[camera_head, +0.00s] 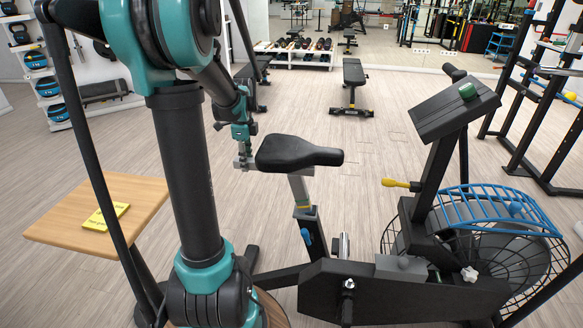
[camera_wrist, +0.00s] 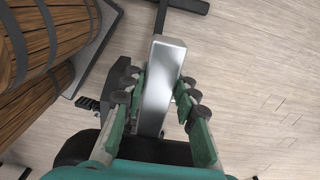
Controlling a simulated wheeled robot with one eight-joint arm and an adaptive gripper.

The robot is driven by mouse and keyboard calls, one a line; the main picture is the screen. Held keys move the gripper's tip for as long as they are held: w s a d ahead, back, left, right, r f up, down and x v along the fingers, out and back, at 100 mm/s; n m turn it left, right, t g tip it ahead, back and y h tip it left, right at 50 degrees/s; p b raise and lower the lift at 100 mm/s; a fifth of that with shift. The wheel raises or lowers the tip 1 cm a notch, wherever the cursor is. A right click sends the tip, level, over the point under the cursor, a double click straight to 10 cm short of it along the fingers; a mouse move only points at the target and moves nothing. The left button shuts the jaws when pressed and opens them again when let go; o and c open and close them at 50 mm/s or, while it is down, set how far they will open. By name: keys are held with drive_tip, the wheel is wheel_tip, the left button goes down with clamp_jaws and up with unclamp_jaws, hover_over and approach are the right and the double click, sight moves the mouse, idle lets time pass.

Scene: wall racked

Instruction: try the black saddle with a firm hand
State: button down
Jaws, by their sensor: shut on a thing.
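The black saddle (camera_head: 297,153) sits level on the exercise bike, on a silver post (camera_head: 300,187). My gripper (camera_head: 242,162) is at the saddle's left end, level with it. In the wrist view, my gripper (camera_wrist: 160,95) has its green fingers on both sides of the saddle's silver bar (camera_wrist: 160,85), closed on it. A dark shape, seemingly the saddle (camera_wrist: 75,150), shows at the bottom of that view, partly hidden by my gripper. The exact contact points are hard to see.
The bike's console (camera_head: 455,108), yellow lever (camera_head: 398,184) and caged fan wheel (camera_head: 500,235) stand right of the saddle. A wooden table (camera_head: 150,195) with a yellow note (camera_head: 106,216) is at left. Open floor lies behind the bike, before a bench (camera_head: 354,75).

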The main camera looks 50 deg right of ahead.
drive_tip(key=shift+w+r, duration=0.1)
drive_tip(key=shift+r, duration=0.05)
idle(0.6)
drive_tip(key=c, duration=1.1)
unclamp_jaws()
wheel_tip(320, 180, up, 19)
idle(0.5)
